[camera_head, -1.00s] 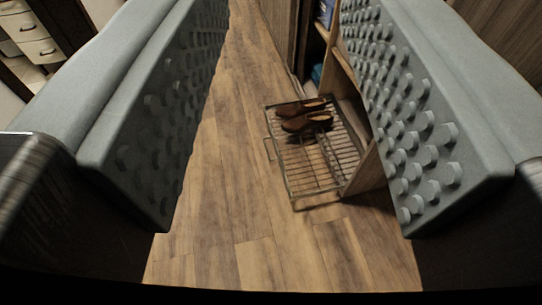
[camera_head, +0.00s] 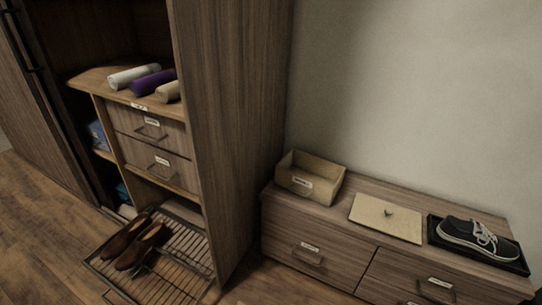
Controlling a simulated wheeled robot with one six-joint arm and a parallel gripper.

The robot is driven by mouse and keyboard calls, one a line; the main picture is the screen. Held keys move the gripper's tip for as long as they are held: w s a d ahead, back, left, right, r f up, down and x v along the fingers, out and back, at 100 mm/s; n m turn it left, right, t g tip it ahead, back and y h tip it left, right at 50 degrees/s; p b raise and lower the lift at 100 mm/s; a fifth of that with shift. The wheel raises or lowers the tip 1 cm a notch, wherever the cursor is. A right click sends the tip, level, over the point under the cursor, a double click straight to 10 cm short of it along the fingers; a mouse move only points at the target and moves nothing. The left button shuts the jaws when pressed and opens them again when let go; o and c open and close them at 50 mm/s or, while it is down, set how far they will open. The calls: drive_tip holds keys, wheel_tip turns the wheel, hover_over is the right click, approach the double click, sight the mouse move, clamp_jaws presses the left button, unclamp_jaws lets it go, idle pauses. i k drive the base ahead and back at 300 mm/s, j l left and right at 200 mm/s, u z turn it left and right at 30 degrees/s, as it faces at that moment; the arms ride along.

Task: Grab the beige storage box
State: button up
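The beige storage box (camera_head: 291,178) stands open-topped on the left end of a low wooden drawer cabinet, near the wall and close to the tall wardrobe's side. A small white label is on its front. What is inside it cannot be made out. My gripper does not show in this view.
The low cabinet (camera_head: 318,232) also bears a dark tray (camera_head: 515,267) with a dark sneaker (camera_head: 470,237). At left the wardrobe (camera_head: 240,110) is open, with rolled towels (camera_head: 146,82), drawers and a pulled-out wire rack (camera_head: 187,262) holding brown shoes (camera_head: 140,243).

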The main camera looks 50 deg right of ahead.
sight(320, 181)
drive_tip(key=z, duration=1.65)
